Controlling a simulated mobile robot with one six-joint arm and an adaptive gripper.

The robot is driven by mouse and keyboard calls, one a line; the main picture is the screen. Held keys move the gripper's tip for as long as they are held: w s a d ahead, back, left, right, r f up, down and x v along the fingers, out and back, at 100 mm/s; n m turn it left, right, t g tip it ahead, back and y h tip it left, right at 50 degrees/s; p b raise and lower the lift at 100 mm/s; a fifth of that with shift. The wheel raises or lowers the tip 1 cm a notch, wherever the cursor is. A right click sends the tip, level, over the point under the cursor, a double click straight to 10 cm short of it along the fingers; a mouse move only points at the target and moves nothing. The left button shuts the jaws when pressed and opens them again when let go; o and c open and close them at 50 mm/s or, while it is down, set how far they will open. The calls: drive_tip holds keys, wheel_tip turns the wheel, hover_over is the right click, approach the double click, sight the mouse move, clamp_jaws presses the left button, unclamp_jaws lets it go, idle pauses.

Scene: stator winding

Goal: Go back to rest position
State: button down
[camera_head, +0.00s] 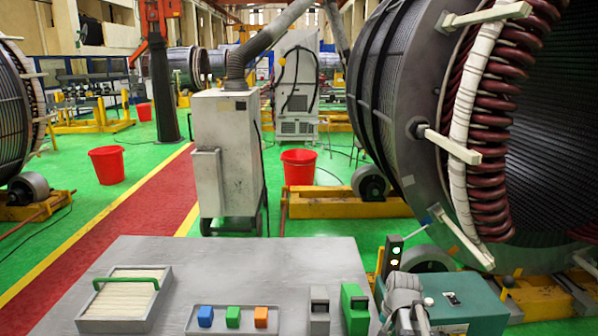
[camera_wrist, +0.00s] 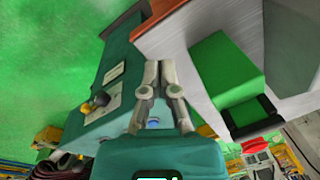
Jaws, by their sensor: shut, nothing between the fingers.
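My gripper (camera_wrist: 158,66) shows in the wrist view with its two grey fingers close together, shut and empty. Part of my grey arm shows at the bottom right of the head view, beside the table's right edge. The fingertips cannot be made out in the head view. In the wrist view a green block-shaped container (camera_wrist: 224,72) lies to the right of the fingers, apart from them. A green container also stands at the table's right edge in the head view (camera_head: 355,310).
The grey table (camera_head: 235,262) bears a tray of pale strips (camera_head: 82,324) with a green handle, and a holder with blue (camera_head: 205,316), green (camera_head: 233,317) and orange (camera_head: 261,317) cubes. A grey container (camera_head: 319,312) stands near the green one. The large stator (camera_head: 405,120) rises behind, at right.

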drive_tip(key=s+a+n+h, duration=0.1)
drive_tip(key=s+a+n, duration=0.5)
drive_tip(key=s+a, duration=0.1)
drive_tip(key=shift+s+g, duration=0.4)
drive_tip(key=shift+s, duration=0.45)
drive_tip(key=shift+f, duration=0.1)
